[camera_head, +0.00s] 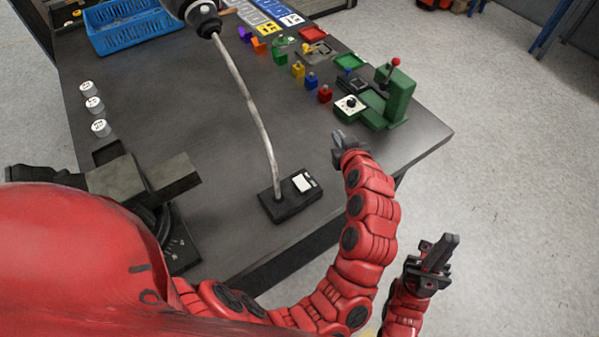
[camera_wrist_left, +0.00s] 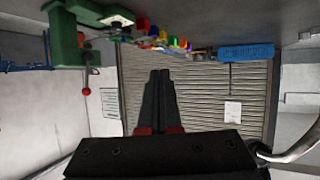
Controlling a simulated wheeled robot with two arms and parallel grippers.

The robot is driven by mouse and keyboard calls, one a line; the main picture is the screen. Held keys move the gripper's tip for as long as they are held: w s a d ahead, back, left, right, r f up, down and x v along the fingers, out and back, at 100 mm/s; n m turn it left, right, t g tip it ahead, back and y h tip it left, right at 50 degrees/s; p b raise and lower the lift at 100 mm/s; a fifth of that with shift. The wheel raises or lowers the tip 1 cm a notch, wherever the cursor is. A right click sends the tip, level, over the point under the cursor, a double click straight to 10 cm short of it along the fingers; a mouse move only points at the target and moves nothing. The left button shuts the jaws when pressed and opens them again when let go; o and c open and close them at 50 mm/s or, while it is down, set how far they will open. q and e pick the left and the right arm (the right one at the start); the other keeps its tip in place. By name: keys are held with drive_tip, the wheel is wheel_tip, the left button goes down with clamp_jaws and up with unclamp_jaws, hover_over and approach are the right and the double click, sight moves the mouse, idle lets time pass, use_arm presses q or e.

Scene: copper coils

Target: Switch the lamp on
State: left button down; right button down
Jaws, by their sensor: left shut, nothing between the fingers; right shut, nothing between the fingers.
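The lamp has a black base (camera_head: 275,207) near the table's front edge, with a white switch (camera_head: 303,182) on its right part. A bent metal stem (camera_head: 250,105) rises to a dark head (camera_head: 203,17) at the top edge of the head view. I cannot tell if the lamp is lit. My left gripper (camera_head: 340,140) is shut and empty, to the right of and beyond the base, apart from the switch. Its closed fingers also show in the left wrist view (camera_wrist_left: 158,85). My right gripper (camera_head: 446,246) is shut and empty, beyond the table's front right edge.
A green press-like device with a red knob (camera_head: 396,95) stands at the table's right. Several small coloured blocks (camera_head: 297,70) form a row beyond it. A blue crate (camera_head: 130,38) is at the far left, with white cylinders (camera_head: 94,104) nearer. The middle tabletop (camera_head: 190,115) is clear.

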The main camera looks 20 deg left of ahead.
use_arm(q)
drive_tip(key=s+a+f+n+g, duration=0.2)
drive_tip(key=s+a+n+g, duration=0.1)
drive_tip(key=s, duration=0.7)
drive_tip(key=n+g, duration=0.1)
drive_tip(key=g, duration=0.1)
drive_tip(key=shift+g+y, duration=0.4)
drive_tip(key=shift+w+f, duration=0.1)
drive_tip(key=shift+f, duration=0.05)
drive_tip(key=p, duration=0.3)
hover_over(299, 181)
drive_tip(key=f, duration=0.6)
drive_tip(key=shift+s+d, duration=0.25)
drive_tip(key=f, duration=0.1)
drive_tip(key=f+p, duration=0.1)
drive_tip(key=f, duration=0.1)
drive_tip(key=shift+w+a+f, duration=0.2)
drive_tip(key=shift+w+f, duration=0.05)
drive_tip(key=shift+f+p, duration=0.4)
drive_tip(key=shift+f, duration=0.35)
